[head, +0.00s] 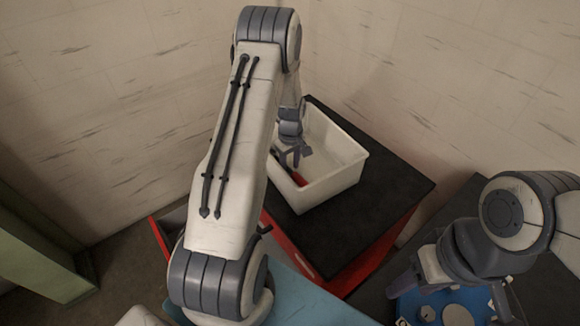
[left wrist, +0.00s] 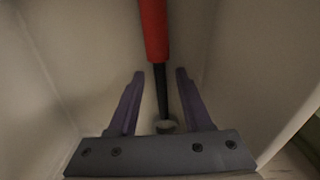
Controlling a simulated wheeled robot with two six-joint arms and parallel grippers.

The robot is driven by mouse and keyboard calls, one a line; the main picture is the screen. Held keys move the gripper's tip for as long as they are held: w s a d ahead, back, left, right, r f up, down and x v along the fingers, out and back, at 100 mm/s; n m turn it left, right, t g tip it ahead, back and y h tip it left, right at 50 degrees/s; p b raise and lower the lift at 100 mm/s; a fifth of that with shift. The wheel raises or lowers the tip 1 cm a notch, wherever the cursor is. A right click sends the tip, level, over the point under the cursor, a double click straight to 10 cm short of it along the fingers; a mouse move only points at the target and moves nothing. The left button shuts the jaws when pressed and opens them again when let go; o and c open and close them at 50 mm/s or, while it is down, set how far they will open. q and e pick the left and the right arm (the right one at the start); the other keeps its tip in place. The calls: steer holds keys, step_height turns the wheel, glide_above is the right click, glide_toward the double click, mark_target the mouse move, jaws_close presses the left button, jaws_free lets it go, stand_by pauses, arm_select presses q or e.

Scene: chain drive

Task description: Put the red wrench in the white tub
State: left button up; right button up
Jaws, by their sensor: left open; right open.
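The white tub (head: 340,180) stands on the black top of a red cabinet. My left gripper (head: 292,160) is down inside the tub and open. The red wrench (head: 300,180) shows as a small red piece inside the tub, partly hidden by my left arm. In the left wrist view the wrench's red handle (left wrist: 153,30) and dark shaft run between the spread fingers of my left gripper (left wrist: 160,78), with a pale round end near the palm. The jaws are not closed on it. My right gripper (head: 450,292) is open at the lower right, away from the tub.
The black cabinet top (head: 400,185) is bare right of the tub. A blue plate with round pale parts (head: 457,315) lies below my right gripper. A blue surface (head: 310,300) is at the front, a green cabinet (head: 35,250) at the far left. Walls stand close behind.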

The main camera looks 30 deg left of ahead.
mark_target(290, 170)
arm_select(q)
step_height(290, 170, up, 11)
steer(key=b, duration=0.2)
steer(key=s+d+r+m, duration=0.4)
steer(key=d+m, duration=0.1)
steer(key=d, duration=0.5)
steer(key=s+d+r+m, duration=0.3)
steer(key=d+r+m, duration=0.1)
steer(key=d, duration=0.7)
steer(key=s+d+m, duration=0.3)
steer(key=s+m, duration=0.1)
steer(key=s, duration=0.3)
steer(key=s+d+r+m, duration=0.1)
steer(key=s+d+m, duration=0.2)
steer(key=s, duration=0.4)
steer(key=s+d+r+m+h, duration=0.1)
steer(key=s+d+m, duration=0.2)
steer(key=s+m, duration=0.2)
steer(key=shift+s+m, duration=0.3)
steer(key=shift+s, duration=0.65)
steer(key=shift+d, duration=0.1)
